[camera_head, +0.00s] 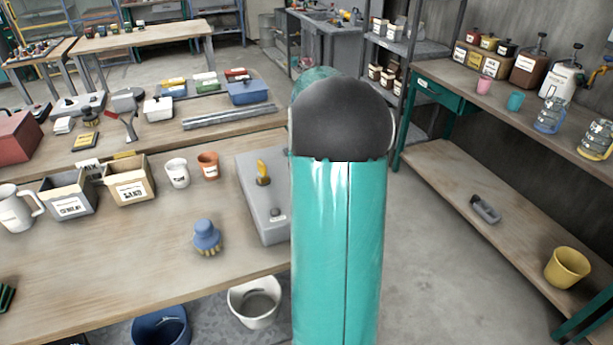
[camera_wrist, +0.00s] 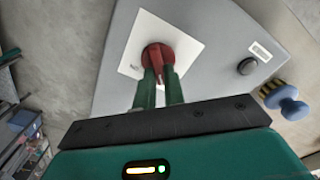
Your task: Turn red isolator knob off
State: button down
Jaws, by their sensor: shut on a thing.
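The red isolator knob (camera_wrist: 158,56) sits on a white square plate (camera_wrist: 136,42) on the grey panel box in the wrist view. My gripper (camera_wrist: 160,74) has its two green fingers closed on the lower part of the knob's red grip. A round black button (camera_wrist: 247,66) and a white label are on the panel to the right of the knob. In the head view the grey panel box (camera_head: 262,226) lies on the workbench, with a yellow handle (camera_head: 263,173) on it. My arm hides the box's right part and the red knob there.
A blue brush (camera_head: 207,236) lies left of the box; it also shows in the wrist view (camera_wrist: 289,108). Cups and labelled bins stand farther left on the workbench (camera_head: 130,270). A white bucket (camera_head: 254,303) is below the bench edge. Open floor lies right of my arm.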

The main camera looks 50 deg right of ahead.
jog(key=shift+w+r, duration=0.1)
jog(key=c, duration=1.5)
grip_release()
notch_tip(320, 180, up, 14)
jog(key=shift+f, duration=0.15)
